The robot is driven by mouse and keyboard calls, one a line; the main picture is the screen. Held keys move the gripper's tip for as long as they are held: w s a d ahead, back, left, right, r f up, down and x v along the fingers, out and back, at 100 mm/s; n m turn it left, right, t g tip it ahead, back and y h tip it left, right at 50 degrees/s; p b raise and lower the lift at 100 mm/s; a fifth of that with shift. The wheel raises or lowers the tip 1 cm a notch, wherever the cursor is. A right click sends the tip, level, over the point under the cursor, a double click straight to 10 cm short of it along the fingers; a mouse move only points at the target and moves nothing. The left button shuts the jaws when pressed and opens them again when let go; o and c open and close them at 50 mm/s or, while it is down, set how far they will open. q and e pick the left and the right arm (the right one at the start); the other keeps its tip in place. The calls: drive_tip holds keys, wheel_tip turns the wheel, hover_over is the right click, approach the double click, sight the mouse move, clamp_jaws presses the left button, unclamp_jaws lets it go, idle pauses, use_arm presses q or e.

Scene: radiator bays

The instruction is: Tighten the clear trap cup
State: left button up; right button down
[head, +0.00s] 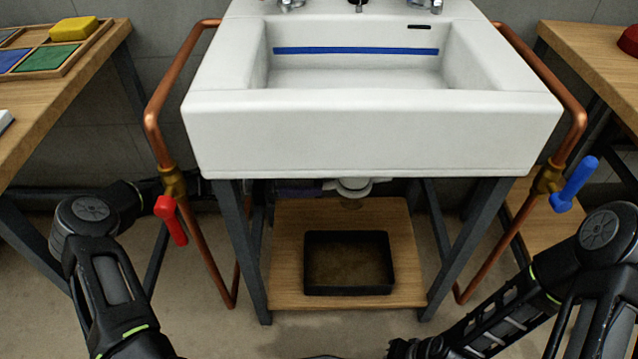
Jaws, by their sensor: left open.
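A white trap fitting (354,184) hangs under the middle of the sink. The clear trap cup is at or just below it, small and hard to make out, and I cannot tell how far it is screwed on. My left arm reaches in from the left, behind the red-handled valve, to under the sink. My left gripper (268,190) is open, in the shade left of the trap and apart from it as far as I can see. The sink's front and leg partly hide it.
The white sink (370,135) stands on dark legs. A black tray (348,291) sits on the wooden shelf (285,250) below. Copper pipes flank it, with a red valve handle (171,220) left and a blue one (575,183) right. Workbenches stand at both sides.

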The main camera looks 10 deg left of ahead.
use_arm(q)
drive_tip(key=shift+x, duration=1.15)
drive_tip(key=c, duration=0.9)
clamp_jaws()
